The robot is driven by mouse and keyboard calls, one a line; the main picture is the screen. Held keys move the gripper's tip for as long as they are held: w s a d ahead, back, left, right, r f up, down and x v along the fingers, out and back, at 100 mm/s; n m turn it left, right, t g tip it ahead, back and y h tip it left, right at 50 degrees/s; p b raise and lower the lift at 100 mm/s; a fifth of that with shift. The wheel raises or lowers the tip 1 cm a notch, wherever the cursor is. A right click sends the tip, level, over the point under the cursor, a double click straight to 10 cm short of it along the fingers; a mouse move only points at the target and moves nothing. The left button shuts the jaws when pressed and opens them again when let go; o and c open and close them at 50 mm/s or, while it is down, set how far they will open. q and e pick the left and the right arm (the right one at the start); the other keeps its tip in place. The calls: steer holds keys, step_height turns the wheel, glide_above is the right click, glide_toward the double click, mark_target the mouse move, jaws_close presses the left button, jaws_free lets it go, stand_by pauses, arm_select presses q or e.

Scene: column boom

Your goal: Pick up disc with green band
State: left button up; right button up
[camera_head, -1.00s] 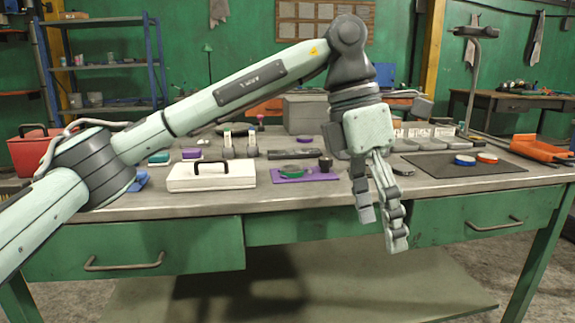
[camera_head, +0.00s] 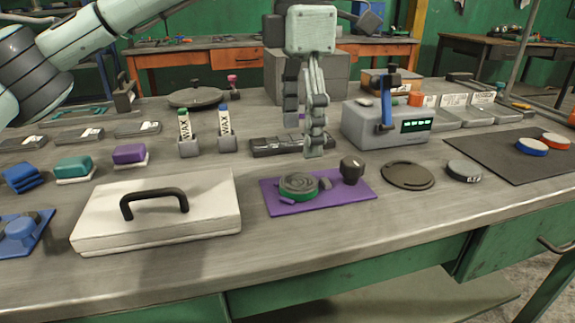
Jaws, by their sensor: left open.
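The disc with the green band (camera_head: 298,187) lies on a purple mat (camera_head: 273,203) near the middle of the workbench. Its top is grey and the green band runs round its side. A black knob-like piece (camera_head: 351,170) stands on the same mat to its right. My left gripper (camera_head: 304,150) points down above the bench, just behind the disc in the picture. Its fingers are apart and hold nothing. I cannot tell its exact height over the bench. My right gripper is not in view.
A white case (camera_head: 160,218) with a black handle lies left of the mat. A grey device (camera_head: 388,128) with a green display stands behind right. A flat dark disc (camera_head: 407,175) and a grey disc (camera_head: 463,171) lie right. Blue-banded (camera_head: 532,147) and red-banded (camera_head: 556,141) discs lie on a dark mat.

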mark_target(299, 182)
arm_select(q)
steer(key=shift+w+f, duration=0.1)
steer(key=shift+f, duration=0.1)
steer(key=shift+s+f, duration=0.2)
steer(key=shift+f, duration=1)
step_height(299, 182, down, 5)
steer(key=shift+w+r, duration=0.1)
steer(key=shift+w, duration=0.05)
steer(key=c, duration=1.4)
steer(key=shift+c, duration=0.9)
steer(key=shift+r, duration=0.1)
